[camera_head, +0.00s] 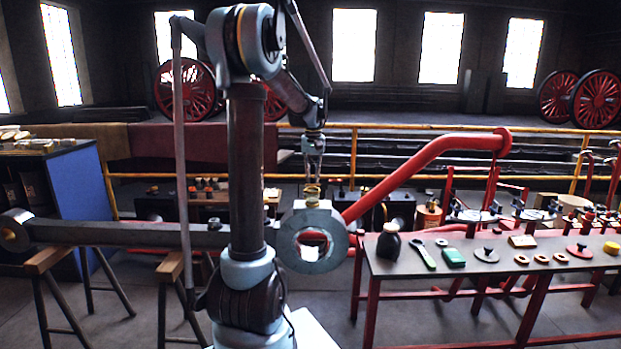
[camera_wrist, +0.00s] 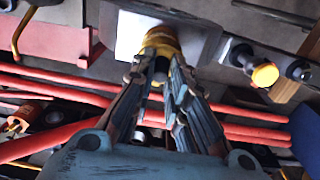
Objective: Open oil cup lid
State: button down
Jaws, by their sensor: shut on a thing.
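The small brass oil cup (camera_head: 312,197) stands upright on top of the big round eye of the grey connecting rod (camera_head: 341,236). My gripper (camera_head: 313,180) points straight down from above, right over the cup. In the wrist view the yellow cup (camera_wrist: 160,37) shows just beyond my fingertips (camera_wrist: 157,66). The fingers close in on a small dark part at the cup's top, which I take to be the lid. The fingers hide most of the lid, so how far it is open cannot be told.
A red-legged table (camera_head: 456,277) at right holds a dark jar (camera_head: 388,242), a green-handled tool (camera_head: 424,255) and several small parts. The rod rests on wooden trestles (camera_head: 43,260) at left. A thick red pipe (camera_head: 420,165) and yellow rail (camera_head: 365,127) lie behind.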

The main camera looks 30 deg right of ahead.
jog(key=shift+w, duration=0.15)
jog(key=shift+w+d+r+g+y, duration=0.2)
jog(key=shift+w+g+y, duration=0.2)
jog(key=shift+g, duration=0.25)
jog(key=shift+w+d+r+g+y, duration=0.1)
jog(key=shift+w+d+g+y, duration=0.2)
jog(key=shift+g, duration=0.4)
jog(key=shift+w+d+r+g+y, duration=0.15)
jog(key=shift+w+g+y, duration=0.2)
jog(key=shift+g+y, duration=0.25)
jog(key=shift+a, duration=0.1)
jog(key=c, duration=1.6)
grip_release()
jog(key=shift+o, duration=0.2)
jog(key=v, duration=1.2)
